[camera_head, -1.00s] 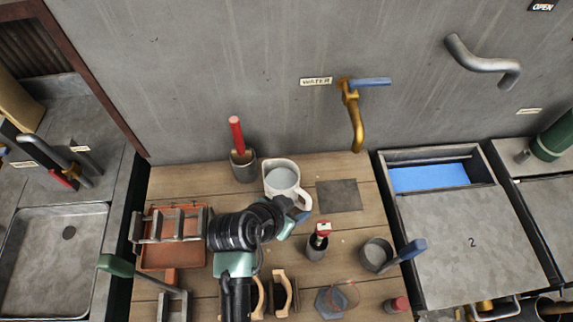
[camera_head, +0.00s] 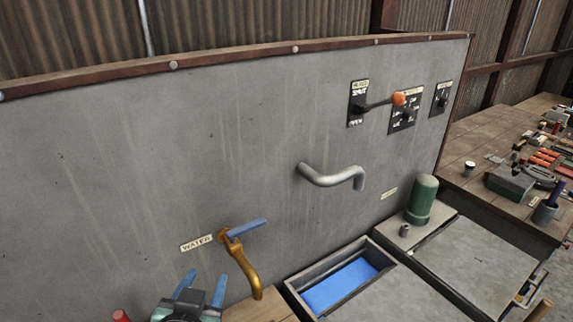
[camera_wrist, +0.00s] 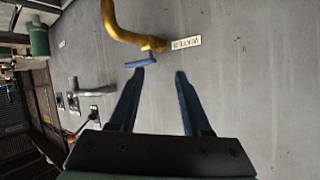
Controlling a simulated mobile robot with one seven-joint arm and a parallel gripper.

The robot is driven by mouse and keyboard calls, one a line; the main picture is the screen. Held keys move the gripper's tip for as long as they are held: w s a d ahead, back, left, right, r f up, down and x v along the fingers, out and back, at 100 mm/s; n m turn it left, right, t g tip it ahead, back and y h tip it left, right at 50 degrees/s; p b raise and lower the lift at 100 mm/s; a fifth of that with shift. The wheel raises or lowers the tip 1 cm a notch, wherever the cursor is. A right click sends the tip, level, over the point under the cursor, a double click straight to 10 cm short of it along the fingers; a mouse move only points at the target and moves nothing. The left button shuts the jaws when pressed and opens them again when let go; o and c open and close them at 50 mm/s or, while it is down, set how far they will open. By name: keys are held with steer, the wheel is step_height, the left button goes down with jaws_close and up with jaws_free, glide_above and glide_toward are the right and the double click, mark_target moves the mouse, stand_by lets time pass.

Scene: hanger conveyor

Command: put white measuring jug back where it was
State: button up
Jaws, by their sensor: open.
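The white measuring jug is not visible in either current view; the head view now cuts off most of the wooden bench where it stood a second ago. My gripper (camera_head: 203,284) is raised at the bottom edge of the head view, in front of the grey wall and left of the brass water tap (camera_head: 248,268). Its two blue fingers are apart with nothing between them. In the wrist view my gripper (camera_wrist: 160,76) is also open and empty, its fingers pointing toward the wall near the tap's blue lever (camera_wrist: 141,64).
A bent grey pipe (camera_head: 330,178) sticks out of the wall. A trough with blue inside (camera_head: 345,283) and a green cylinder (camera_head: 423,201) stand at the right. A lever with an orange knob (camera_head: 399,99) is higher up. A red handle top (camera_head: 121,316) shows at bottom left.

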steer(key=w+d+r+t, duration=0.1)
steer(key=d+r+t, duration=0.3)
steer(key=r, duration=0.9)
steer(key=d+r+t, duration=0.4)
steer(key=r, duration=1)
steer(key=s+d+r+t, duration=0.2)
steer(key=s+r, duration=0.3)
steer(key=r, duration=0.3)
steer(key=s+d+r+n+t+h, duration=0.1)
steer(key=s+d+r+t, duration=0.2)
steer(key=r, duration=0.5)
steer(key=shift+s+d+r+n+t, duration=0.3)
steer(key=shift+s+t, duration=0.4)
steer(key=shift+s, duration=0.25)
steer(key=shift+f, duration=0.15)
steer(key=shift+a, duration=0.15)
